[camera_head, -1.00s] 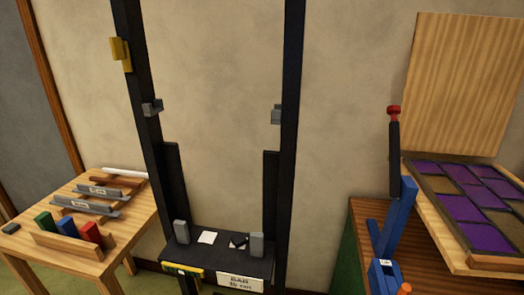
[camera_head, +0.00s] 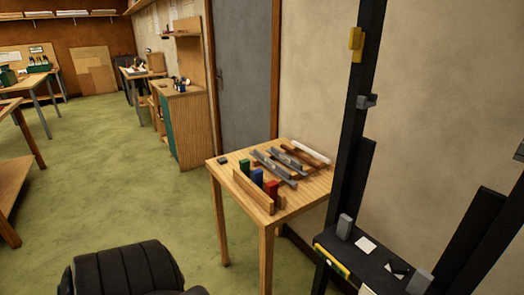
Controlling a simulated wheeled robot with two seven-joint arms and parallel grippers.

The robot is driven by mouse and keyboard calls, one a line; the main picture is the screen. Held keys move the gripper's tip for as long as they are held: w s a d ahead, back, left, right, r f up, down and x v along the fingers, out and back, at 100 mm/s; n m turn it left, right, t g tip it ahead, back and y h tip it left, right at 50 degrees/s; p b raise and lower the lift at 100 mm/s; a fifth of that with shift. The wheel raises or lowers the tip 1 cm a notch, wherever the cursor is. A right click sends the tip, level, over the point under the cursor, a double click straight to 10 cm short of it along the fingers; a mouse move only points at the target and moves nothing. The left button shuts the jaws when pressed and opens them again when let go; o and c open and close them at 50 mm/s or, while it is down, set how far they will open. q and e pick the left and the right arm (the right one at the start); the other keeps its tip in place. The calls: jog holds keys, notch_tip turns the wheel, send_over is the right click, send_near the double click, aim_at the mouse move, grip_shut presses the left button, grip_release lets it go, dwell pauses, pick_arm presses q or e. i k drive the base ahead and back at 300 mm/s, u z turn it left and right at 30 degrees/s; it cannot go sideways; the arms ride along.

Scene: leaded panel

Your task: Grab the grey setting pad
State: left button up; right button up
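A small dark grey block (camera_head: 222,160) lies flat at the left back corner of the small wooden table (camera_head: 222,176). It is the likeliest grey setting pad, but it is too small to be sure. Two upright light grey blocks stand on the shelf of the black frame at the right, a left one (camera_head: 344,227) and a right one (camera_head: 419,282). Neither of my grippers shows in this view.
A wooden holder (camera_head: 250,192) with blue, green and red blocks stands on the small table, with grey bars (camera_head: 278,163) behind it. A black padded object (camera_head: 125,270) fills the bottom left. Green floor lies open left of the table.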

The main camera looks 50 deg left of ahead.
aim_at(222, 160)
jog(key=u, duration=3.2)
jog(key=i, duration=2.1)
jog(key=z, duration=3.35)
